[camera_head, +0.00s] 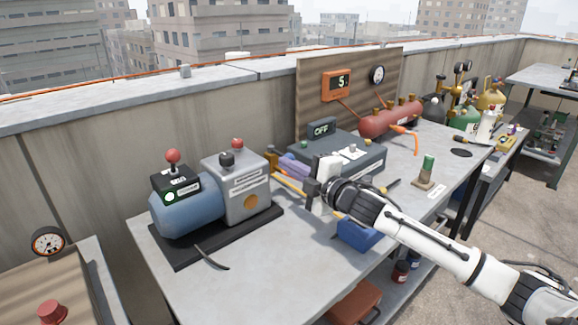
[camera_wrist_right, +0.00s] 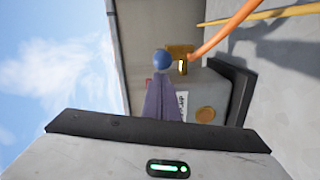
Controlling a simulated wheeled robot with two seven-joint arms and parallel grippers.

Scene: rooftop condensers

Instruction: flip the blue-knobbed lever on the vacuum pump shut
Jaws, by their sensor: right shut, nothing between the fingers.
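The vacuum pump has a blue motor (camera_head: 190,208) and a grey housing (camera_head: 240,190) on a black base at the left of the bench. A brass fitting (camera_head: 272,158) sits at the housing's right side; it also shows in the wrist view (camera_wrist_right: 180,52). The blue knob (camera_wrist_right: 162,60) of the lever shows just beyond my fingertips in the wrist view; I cannot make it out in the head view. My right gripper (camera_head: 287,160) has its purple fingers shut and empty, pointing at the fitting. I cannot tell whether they touch the knob. The lever's arm is hidden. My left gripper is out of view.
An orange hose (camera_wrist_right: 225,30) runs from the fitting, close to my fingers. A grey unit with an "OFF" display (camera_head: 321,129) stands behind my gripper. A blue box (camera_head: 357,236) lies below my wrist.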

